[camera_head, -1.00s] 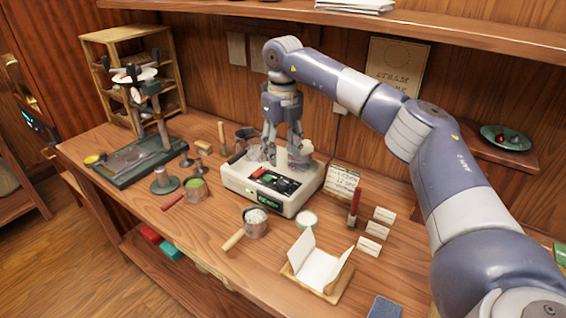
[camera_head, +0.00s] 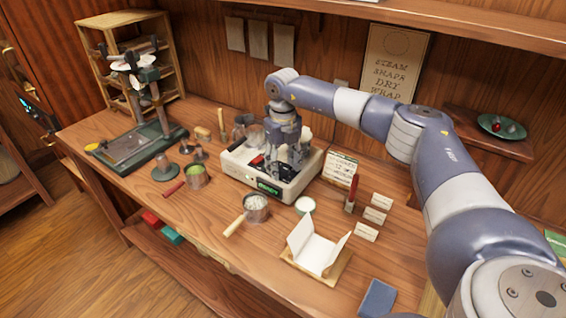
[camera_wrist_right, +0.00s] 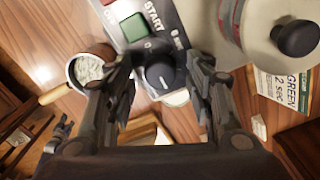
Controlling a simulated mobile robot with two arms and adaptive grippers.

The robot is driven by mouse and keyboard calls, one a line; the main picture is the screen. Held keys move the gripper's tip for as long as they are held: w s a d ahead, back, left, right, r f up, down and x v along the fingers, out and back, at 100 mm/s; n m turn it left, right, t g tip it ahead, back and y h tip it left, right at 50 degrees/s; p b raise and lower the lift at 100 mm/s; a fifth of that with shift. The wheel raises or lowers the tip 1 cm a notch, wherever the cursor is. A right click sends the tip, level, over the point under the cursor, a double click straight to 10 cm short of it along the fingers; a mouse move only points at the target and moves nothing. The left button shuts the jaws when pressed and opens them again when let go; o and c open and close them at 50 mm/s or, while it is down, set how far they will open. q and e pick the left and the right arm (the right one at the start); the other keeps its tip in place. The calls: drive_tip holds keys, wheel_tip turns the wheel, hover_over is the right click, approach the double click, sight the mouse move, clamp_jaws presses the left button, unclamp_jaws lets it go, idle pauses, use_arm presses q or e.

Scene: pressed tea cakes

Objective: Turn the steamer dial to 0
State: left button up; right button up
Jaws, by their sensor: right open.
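My right gripper (camera_head: 283,168) is over the steamer's panel, pointing down. In the right wrist view its two fingers (camera_wrist_right: 160,88) are apart, one on each side of the dial; I cannot tell whether they touch it. In the head view the gripper hides the dial.
A green START button (camera_wrist_right: 138,26) is beside the dial. A pot of pale grains (camera_head: 256,208), a small white-topped cup (camera_head: 305,205) and a folded paper on a wooden tray (camera_head: 325,280) stand in front. A sign (camera_head: 340,168) is right of the steamer.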

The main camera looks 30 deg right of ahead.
drive_tip(key=shift+f, duration=0.1)
drive_tip(key=c, duration=0.9)
drive_tip(key=shift+c, duration=0.9)
use_arm(q)
drive_tip(key=s, duration=0.1)
drive_tip(key=s+a, duration=0.1)
drive_tip(key=shift+s+f, duration=0.1)
drive_tip(key=shift+s, duration=0.2)
drive_tip(key=shift+w+d, duration=0.1)
